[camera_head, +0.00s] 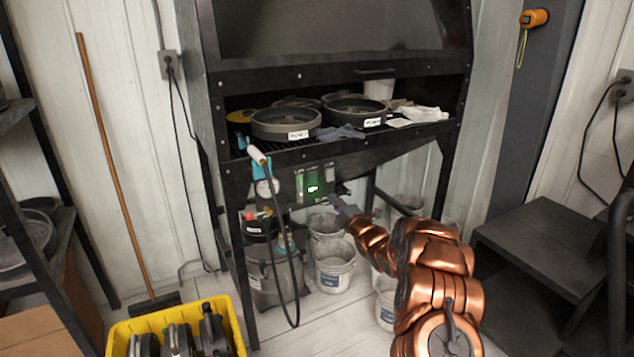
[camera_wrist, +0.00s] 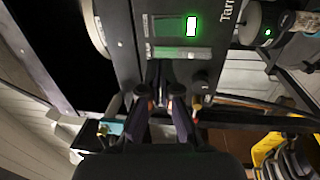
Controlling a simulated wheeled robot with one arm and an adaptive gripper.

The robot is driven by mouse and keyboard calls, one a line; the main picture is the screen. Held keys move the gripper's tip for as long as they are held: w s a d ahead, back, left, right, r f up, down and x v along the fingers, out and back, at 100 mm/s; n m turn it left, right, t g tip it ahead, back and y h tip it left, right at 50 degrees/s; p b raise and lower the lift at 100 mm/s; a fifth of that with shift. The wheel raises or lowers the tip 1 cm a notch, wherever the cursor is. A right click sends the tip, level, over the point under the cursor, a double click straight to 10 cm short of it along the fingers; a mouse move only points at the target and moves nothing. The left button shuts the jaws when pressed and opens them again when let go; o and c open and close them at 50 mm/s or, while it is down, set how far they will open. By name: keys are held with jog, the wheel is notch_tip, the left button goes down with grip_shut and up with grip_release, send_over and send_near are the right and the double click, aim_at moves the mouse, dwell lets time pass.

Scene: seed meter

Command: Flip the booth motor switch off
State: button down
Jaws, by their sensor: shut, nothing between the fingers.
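The booth's dark control panel (camera_head: 303,180) is on the front of the black booth frame, below the shelf. It has a lit green element (camera_head: 313,188), which shows in the wrist view as a bright white-green rectangle (camera_wrist: 191,26). I cannot tell whether this is the motor switch or its display. A small round knob (camera_wrist: 205,85) sits lower on the panel in the wrist view. My gripper (camera_wrist: 165,92) is shut and empty, its fingertips close to the panel's lower part. I cannot tell whether they touch it. In the head view my gripper (camera_head: 342,205) is just right of the panel.
Round grey pans (camera_head: 285,123) and cloths lie on the booth shelf. A hose with a white-handled nozzle (camera_head: 257,155) hangs left of the panel. White buckets (camera_head: 335,265) stand underneath. A yellow crate (camera_head: 235,320) is at front left, and dark steps (camera_head: 540,235) are at right.

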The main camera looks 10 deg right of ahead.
aim_at(313, 177)
jog(key=shift+p+x, duration=0.8)
jog(key=shift+x, duration=4.25)
jog(key=shift+w, duration=0.45)
jog(key=shift+w+a+r, duration=0.1)
jog(key=shift+w+a, duration=0.2)
jog(key=shift+w, duration=0.15)
